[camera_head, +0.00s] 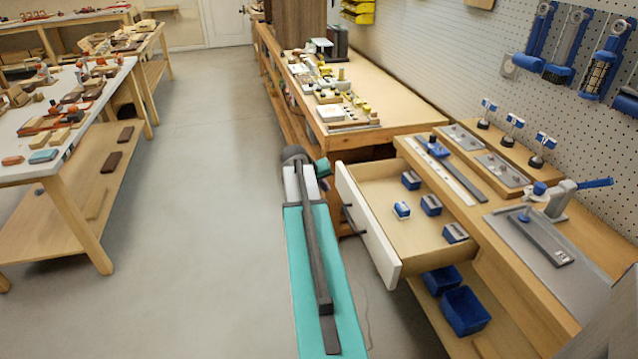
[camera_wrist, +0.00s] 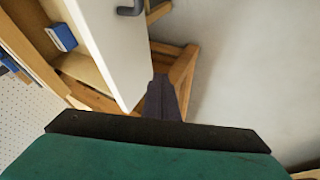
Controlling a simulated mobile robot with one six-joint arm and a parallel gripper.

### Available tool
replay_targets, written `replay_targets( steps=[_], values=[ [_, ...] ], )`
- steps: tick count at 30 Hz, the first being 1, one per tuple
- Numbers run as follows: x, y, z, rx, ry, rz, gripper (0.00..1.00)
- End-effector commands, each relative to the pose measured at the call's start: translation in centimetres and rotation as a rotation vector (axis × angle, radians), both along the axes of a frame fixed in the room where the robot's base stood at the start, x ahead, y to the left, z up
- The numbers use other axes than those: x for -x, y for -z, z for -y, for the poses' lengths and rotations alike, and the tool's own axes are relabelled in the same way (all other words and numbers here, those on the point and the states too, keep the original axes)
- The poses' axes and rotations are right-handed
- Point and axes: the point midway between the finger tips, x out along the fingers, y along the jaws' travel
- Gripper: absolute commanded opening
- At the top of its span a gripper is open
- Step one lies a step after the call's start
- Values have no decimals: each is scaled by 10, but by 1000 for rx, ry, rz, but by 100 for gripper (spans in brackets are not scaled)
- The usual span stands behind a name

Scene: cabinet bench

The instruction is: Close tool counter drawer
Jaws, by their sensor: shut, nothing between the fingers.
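The tool counter drawer (camera_head: 410,215) stands pulled out from the wooden counter (camera_head: 470,205). Its white front (camera_head: 365,222) carries a dark handle (camera_head: 350,218), and several small blue-and-white blocks lie inside. In the wrist view the white front (camera_wrist: 108,45) runs down the upper left, with the handle (camera_wrist: 131,8) at the top edge. My gripper (camera_wrist: 160,82) is shut and empty, its dark fingers close by the front's lower end; I cannot tell whether they touch.
Blue bins (camera_head: 463,310) sit on the shelf below the drawer. Tools and metal plates cover the counter top. A second workbench (camera_head: 390,100) stands behind, with a loaded table (camera_head: 60,170) at the left. The grey floor (camera_head: 200,200) between is clear.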

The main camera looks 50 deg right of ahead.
Motion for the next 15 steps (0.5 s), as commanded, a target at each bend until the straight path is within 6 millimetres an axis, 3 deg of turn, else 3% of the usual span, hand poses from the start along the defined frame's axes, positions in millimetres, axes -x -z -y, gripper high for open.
replay_targets(
  steps=[3, 15],
  values=[
    [-1, 13, 11, -1, 2, -1, 0],
    [22, 11, 40, 0, 0, 0, 0]
  ],
)
